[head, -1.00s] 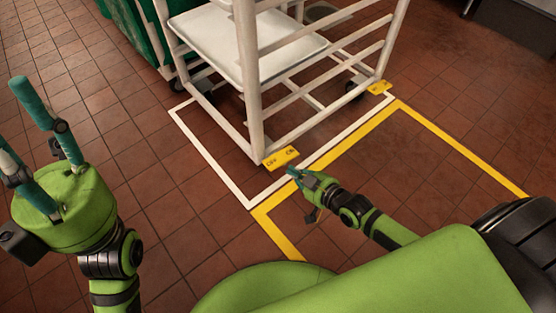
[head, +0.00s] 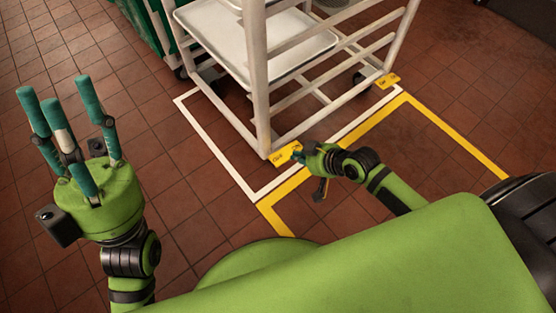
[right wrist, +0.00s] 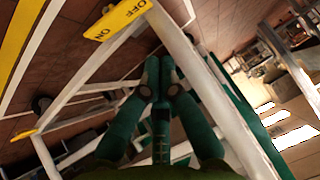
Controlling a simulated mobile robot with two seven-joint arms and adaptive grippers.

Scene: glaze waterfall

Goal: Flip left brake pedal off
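The left brake pedal (head: 283,154) is a yellow plate with OFF and ON lettering at the near corner of the white rack (head: 262,95), close to the floor. It also shows at the top of the right wrist view (right wrist: 117,18). My right gripper (head: 299,154) is just right of this pedal, its fingertips close to the plate; contact cannot be made out. In the right wrist view its fingers (right wrist: 160,72) are drawn together with nothing seen between them. My left gripper (head: 54,98) is raised at the left, fingers apart and empty, away from the rack.
A second yellow pedal (head: 388,81) is at the rack's right corner. The rack holds a pale tray (head: 235,42) and stands inside a white floor outline (head: 222,162) beside a yellow one (head: 455,135). A green container (head: 150,35) stands behind left. Tiled floor is open at left.

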